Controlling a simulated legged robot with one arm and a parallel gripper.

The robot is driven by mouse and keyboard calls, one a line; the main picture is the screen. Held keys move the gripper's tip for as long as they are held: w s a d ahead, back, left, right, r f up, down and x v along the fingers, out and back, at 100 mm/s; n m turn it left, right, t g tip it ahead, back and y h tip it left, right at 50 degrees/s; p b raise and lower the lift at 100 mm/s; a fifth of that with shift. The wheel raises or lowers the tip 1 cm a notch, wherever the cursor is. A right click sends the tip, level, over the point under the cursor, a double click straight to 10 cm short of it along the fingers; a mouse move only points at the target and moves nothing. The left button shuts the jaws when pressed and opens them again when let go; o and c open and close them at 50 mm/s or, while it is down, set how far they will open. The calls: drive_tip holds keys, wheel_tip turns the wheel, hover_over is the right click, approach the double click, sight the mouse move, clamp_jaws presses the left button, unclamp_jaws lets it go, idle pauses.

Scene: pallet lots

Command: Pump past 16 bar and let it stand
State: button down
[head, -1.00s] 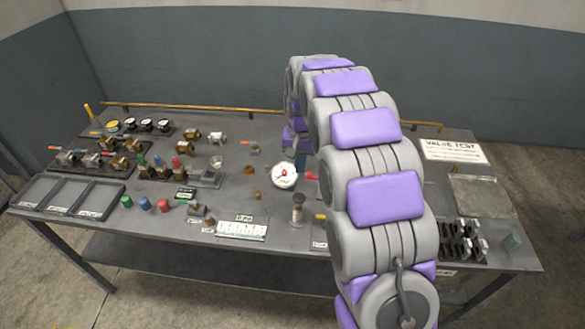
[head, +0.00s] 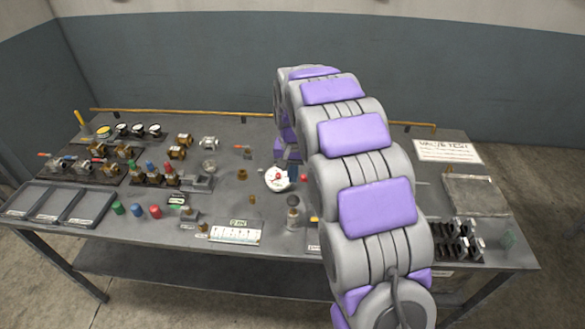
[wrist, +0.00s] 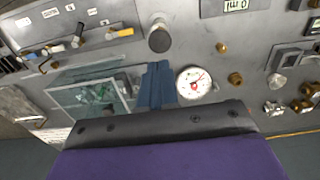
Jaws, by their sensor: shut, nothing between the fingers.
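The white round pressure gauge (head: 279,179) with a red mark stands mid-table; it also shows in the wrist view (wrist: 194,83). Its needle and figures are too small to read. My gripper (wrist: 158,86) shows as blue fingers, shut and empty, beside the gauge in the wrist view. In the head view my gripper (head: 290,152) is just behind the gauge, partly hidden by my arm. A post with a round grey knob (head: 293,203) stands in front of the gauge; the knob also shows in the wrist view (wrist: 160,38). I cannot tell whether it is the pump.
A clear-walled box (wrist: 92,92) lies close beside my fingers. Valves (head: 155,175) on racks and grey trays (head: 60,203) fill the table's left side. A printed card (head: 236,232) lies at the front edge.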

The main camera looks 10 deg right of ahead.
sight(293, 201)
wheel_tip(293, 201, down, 9)
drive_tip(key=shift+r+b, duration=0.2)
drive_tip(key=shift+b, duration=0.7)
wheel_tip(293, 201, down, 3)
drive_tip(key=shift+f+p, duration=0.1)
drive_tip(key=shift+p, duration=0.3)
drive_tip(key=shift+s+f, duration=0.1)
drive_tip(key=shift+f, duration=0.15)
